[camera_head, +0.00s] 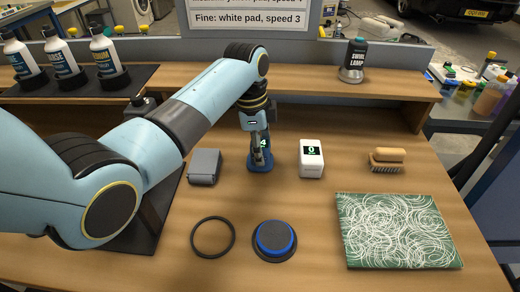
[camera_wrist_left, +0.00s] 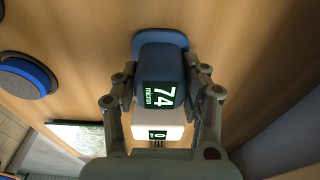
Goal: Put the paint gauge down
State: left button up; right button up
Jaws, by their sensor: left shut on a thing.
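The paint gauge (camera_head: 260,161) is a blue handheld device with a green-lit display, upright in the middle of the wooden bench. In the left wrist view the gauge (camera_wrist_left: 160,62) reads 74 micron, and a wider blue rim shows at its far end. My left gripper (camera_head: 258,141) reaches down over it from above. In the left wrist view its two fingers (camera_wrist_left: 162,88) are closed on either side of the gauge body. The gauge's lower end is at or very near the bench top; I cannot tell whether it touches. My right gripper is not in view.
A grey block (camera_head: 205,167) is left of the gauge and a white device (camera_head: 311,160) reading 0 is right. A brush (camera_head: 386,158) and scratched green panel (camera_head: 397,231) are at right. Bare wood lies between.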

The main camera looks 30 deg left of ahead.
pick_arm(q)
jog(key=o, duration=1.2)
jog(key=shift+f, duration=0.15)
notch_tip(320, 180, up, 12)
jog(key=a, duration=0.1)
jog(key=shift+s+a, duration=0.15)
jog(key=shift+s, duration=0.15)
